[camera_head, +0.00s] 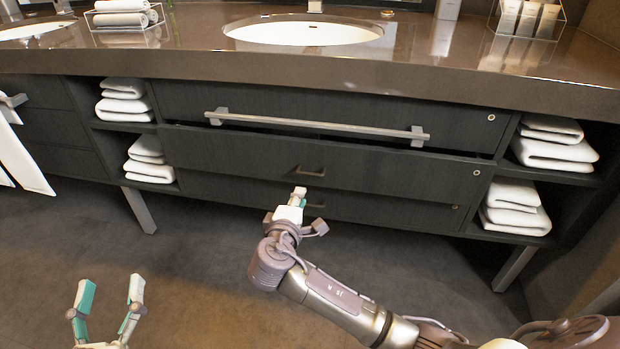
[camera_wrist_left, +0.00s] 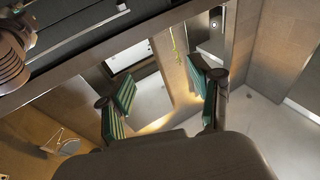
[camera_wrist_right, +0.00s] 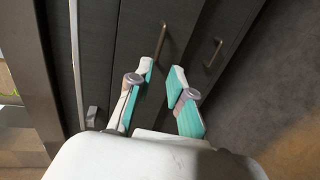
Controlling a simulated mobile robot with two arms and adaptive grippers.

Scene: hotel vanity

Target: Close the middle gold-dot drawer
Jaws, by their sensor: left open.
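The middle drawer (camera_head: 400,168) has a dark front, a small brown handle (camera_head: 309,171) and a gold dot at its right end. It stands out a little from the drawer above, with a dark gap along its top edge. My right gripper (camera_head: 299,194) is just below that handle in the head view. In the right wrist view its fingers (camera_wrist_right: 162,72) are apart and point at the drawer front beside the handle (camera_wrist_right: 162,52); I cannot tell whether they touch it. My left gripper (camera_head: 110,285) is open and empty, low on the left, away from the drawers.
The top drawer (camera_head: 340,110) carries a long metal bar (camera_head: 315,126). The bottom drawer (camera_head: 400,209) has its own small handle (camera_wrist_right: 214,53). Shelves with folded white towels (camera_head: 555,145) flank the drawers. The countertop (camera_head: 400,72) overhangs above. Floor in front is clear.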

